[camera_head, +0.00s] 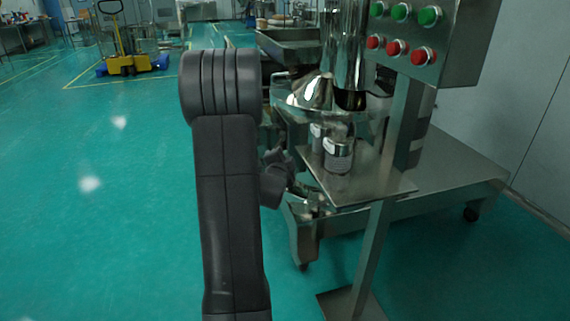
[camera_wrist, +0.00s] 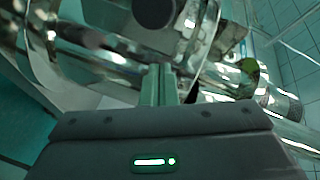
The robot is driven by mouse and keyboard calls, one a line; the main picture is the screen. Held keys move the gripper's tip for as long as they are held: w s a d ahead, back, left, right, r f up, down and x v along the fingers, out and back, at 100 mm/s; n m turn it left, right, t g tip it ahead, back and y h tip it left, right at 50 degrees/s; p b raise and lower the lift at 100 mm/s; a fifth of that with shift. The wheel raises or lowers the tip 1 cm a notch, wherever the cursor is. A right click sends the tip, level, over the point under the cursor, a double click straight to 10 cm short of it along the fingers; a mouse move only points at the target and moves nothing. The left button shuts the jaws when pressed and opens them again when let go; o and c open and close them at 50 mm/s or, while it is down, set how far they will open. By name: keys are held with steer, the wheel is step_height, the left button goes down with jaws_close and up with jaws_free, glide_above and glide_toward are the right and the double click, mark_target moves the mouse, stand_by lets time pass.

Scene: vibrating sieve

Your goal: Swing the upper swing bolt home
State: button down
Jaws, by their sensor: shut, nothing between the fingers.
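The steel vibrating sieve (camera_head: 300,112) stands at the centre right of the head view, partly behind my arm. My gripper (camera_wrist: 160,83) shows in the wrist view with its two fingers together and nothing between them. The fingertips point at shiny curved steel parts of the machine. A dark round knob or bolt end (camera_wrist: 153,12) is just beyond the fingertips, at the top of the view. I cannot tell whether it is the upper swing bolt, nor whether the fingers touch anything. In the head view my arm hides most of the gripper, and no swing bolt can be made out clearly.
A post holds a control box (camera_head: 425,45) with green and red buttons right of the sieve. A small steel shelf (camera_head: 385,190) carries metal canisters (camera_head: 339,155). A wheeled steel base (camera_head: 450,187) lies behind. The green floor at left is clear; a yellow pallet truck (camera_head: 122,65) stands far back.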

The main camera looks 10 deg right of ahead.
steer(key=shift+w+a+f, duration=0.3)
steer(key=shift+w+a, duration=0.05)
steer(key=shift+a, duration=0.2)
steer(key=shift+w+a+f, duration=0.3)
steer(key=shift+w+a, duration=0.05)
steer(key=shift+a, duration=0.2)
steer(key=shift+a, duration=0.1)
